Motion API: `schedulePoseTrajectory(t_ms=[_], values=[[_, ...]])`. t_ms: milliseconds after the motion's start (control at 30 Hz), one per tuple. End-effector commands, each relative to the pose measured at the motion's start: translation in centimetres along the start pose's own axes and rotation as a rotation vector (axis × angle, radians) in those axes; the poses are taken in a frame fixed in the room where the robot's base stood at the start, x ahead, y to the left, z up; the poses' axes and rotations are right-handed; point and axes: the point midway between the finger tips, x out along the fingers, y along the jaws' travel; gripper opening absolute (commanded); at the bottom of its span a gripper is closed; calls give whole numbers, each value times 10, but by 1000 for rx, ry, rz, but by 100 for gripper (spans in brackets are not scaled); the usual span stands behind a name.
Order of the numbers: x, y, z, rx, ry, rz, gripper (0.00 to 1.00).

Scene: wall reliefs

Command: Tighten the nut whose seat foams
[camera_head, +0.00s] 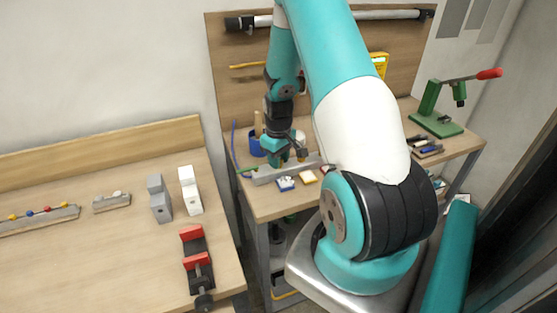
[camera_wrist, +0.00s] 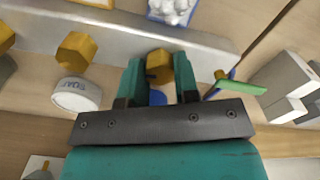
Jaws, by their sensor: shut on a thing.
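A grey metal bar (camera_head: 265,176) lies on the far workbench and carries brass hex nuts in a row. It also crosses the top of the wrist view (camera_wrist: 115,42). My gripper (camera_wrist: 159,70) has its two teal fingers shut on the brass nut at the right of the row (camera_wrist: 159,62). A second brass nut (camera_wrist: 75,48) sits to its left, and a third (camera_wrist: 5,38) is cut off at the left edge. In the head view my gripper (camera_head: 284,164) is low over the bar. I cannot make out foam at any nut's seat; my fingers partly hide the held nut's seat.
A white lettered round thing (camera_wrist: 77,94) is near the second nut. A blue item with white lumps (camera_wrist: 173,10) lies beside the bar. A green-ended tube (camera_wrist: 240,86) and grey blocks (camera_wrist: 285,82) are at right. A green press (camera_head: 437,115) stands at the bench's right.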

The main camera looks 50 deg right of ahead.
Motion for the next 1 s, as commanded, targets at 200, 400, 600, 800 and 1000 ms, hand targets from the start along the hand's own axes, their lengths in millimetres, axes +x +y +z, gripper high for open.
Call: schedulePoseTrajectory(t_ms=[200,400,600,800,1000], values=[[0,1,0,207,2,2,5],[0,1,-1,388,3,2,5],[-1,1,-1,540,3,2,5],[-1,1,-1,647,3,2,5],[-1,1,-1,705,3,2,5]])
